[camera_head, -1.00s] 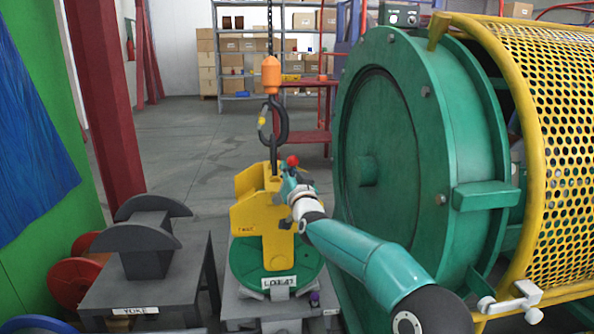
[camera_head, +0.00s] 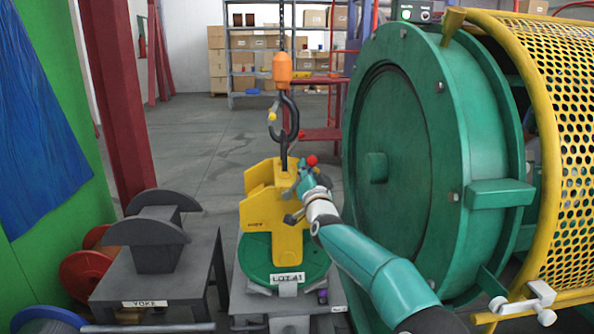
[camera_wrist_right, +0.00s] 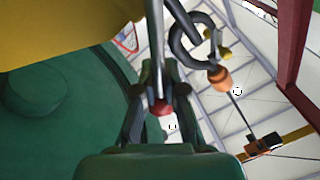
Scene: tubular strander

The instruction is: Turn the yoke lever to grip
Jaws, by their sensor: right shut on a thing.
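The yellow yoke (camera_head: 288,232) stands upright on a green round reel (camera_head: 258,262) labelled LOT 41, with a black hook (camera_head: 287,120) at its top. The lever's red ball knob (camera_head: 311,160) shows at the yoke's upper right. My right gripper (camera_head: 303,181) is at that side of the yoke, just below the knob. In the right wrist view, the gripper (camera_wrist_right: 160,98) is shut on the lever rod (camera_wrist_right: 154,45), with the red knob (camera_wrist_right: 161,107) between its fingers. The lever's pivot is hard to make out. My left gripper is not in view.
The large green strander drum (camera_head: 400,150) with a yellow mesh guard (camera_head: 565,110) stands close on the right. A grey stand (camera_head: 205,265) marked YOKE is at the left. An orange hoist block (camera_head: 282,68) hangs above. Open floor lies behind.

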